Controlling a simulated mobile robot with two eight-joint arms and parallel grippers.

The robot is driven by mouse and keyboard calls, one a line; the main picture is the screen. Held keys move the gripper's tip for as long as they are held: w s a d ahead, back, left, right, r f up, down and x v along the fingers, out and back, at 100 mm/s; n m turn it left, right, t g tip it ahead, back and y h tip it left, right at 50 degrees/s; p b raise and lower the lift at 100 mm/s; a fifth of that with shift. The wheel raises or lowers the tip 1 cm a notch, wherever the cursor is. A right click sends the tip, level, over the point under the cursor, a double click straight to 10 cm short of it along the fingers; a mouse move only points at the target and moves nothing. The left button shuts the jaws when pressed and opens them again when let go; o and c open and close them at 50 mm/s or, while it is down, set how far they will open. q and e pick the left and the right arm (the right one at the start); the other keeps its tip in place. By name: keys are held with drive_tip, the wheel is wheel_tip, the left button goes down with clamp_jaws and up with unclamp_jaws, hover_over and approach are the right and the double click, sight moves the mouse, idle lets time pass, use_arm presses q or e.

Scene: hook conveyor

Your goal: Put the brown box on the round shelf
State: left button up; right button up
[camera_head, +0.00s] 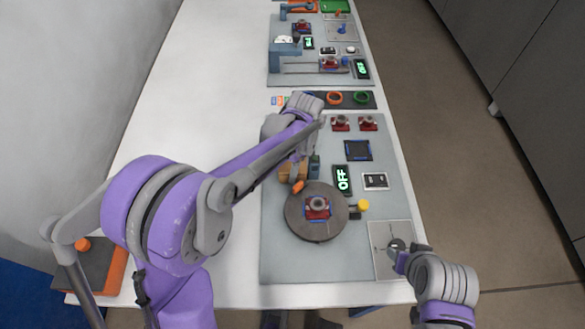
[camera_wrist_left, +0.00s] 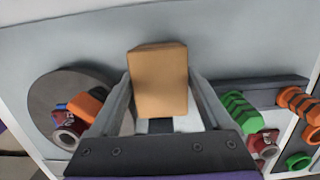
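The brown box (camera_head: 288,172) is below my left gripper in the head view, left of and beyond the round shelf. In the left wrist view, the box (camera_wrist_left: 160,82) sits between the two fingers of my left gripper (camera_wrist_left: 160,85), which close against its sides. Whether the box touches the board below is hard to tell. The round shelf (camera_head: 298,222) is a dark grey disc with a red and grey part in its middle. It also shows at left in the left wrist view (camera_wrist_left: 48,92). My right gripper (camera_head: 399,258) is by a small knob at the lower right; its fingers are unclear.
A dark green part (camera_head: 314,166) stands right of the box. A yellow knob (camera_head: 363,205) is right of the shelf. An OFF display (camera_head: 343,180) and a black square pad (camera_head: 357,150) lie beyond. White table (camera_head: 185,110) at left is clear.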

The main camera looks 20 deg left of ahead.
use_arm(q)
clamp_jaws()
wheel_tip(320, 180, up, 10)
drive_tip(key=shift+f, duration=0.1)
idle(0.5)
